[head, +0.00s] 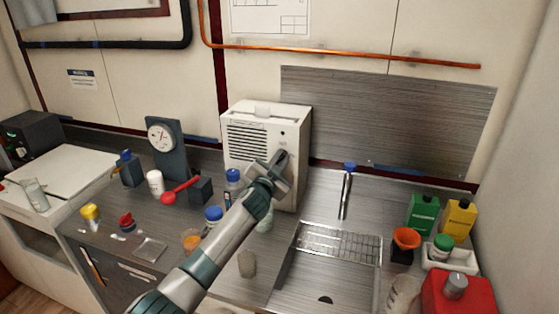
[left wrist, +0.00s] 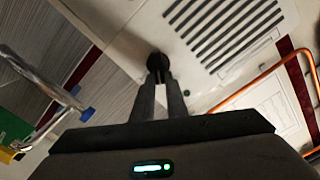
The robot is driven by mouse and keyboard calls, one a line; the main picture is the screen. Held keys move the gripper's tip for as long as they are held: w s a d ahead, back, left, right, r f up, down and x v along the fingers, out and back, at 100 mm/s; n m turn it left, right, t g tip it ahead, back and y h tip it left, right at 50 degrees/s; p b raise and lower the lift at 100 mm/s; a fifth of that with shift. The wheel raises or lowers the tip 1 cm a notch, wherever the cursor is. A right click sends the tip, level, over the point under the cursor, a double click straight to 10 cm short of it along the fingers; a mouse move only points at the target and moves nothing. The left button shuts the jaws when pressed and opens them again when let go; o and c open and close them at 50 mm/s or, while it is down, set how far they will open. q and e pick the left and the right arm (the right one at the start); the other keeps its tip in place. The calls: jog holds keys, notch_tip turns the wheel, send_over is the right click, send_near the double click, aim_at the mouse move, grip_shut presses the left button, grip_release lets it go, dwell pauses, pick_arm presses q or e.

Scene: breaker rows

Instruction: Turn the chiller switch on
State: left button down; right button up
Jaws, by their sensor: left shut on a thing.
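The chiller (head: 249,142) is a white box with a slatted vent, standing on the counter against the back wall. Its front panel also fills the upper middle of the left wrist view (left wrist: 195,75). My left gripper (head: 281,157) is at the right part of the chiller's front. In the left wrist view its two fingers (left wrist: 164,82) are close together on a dark round switch (left wrist: 157,61) on the panel. The gripper hides the switch in the head view, and which way the switch is turned cannot be told. My right gripper is not in view.
A sink (head: 325,284) with a wire rack lies right of my arm, with a tap (head: 346,190) behind it. Green (head: 422,214) and yellow (head: 458,218) bottles stand right.

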pick_arm(q)
jog(key=m, duration=0.3)
jog(key=f+m, duration=0.1)
jog(key=m, duration=0.3)
jog(key=m+b, duration=0.1)
jog(key=m, duration=0.3)
jog(key=shift+s+d+f, duration=0.15)
jog(key=shift+d+f, duration=0.25)
jog(key=c, duration=1.8)
grip_release()
jog(key=shift+o, duration=0.2)
jog(key=shift+s, duration=0.15)
jog(key=b+v, duration=0.2)
jog(key=v, duration=1.5)
jog(key=shift+b, duration=0.4)
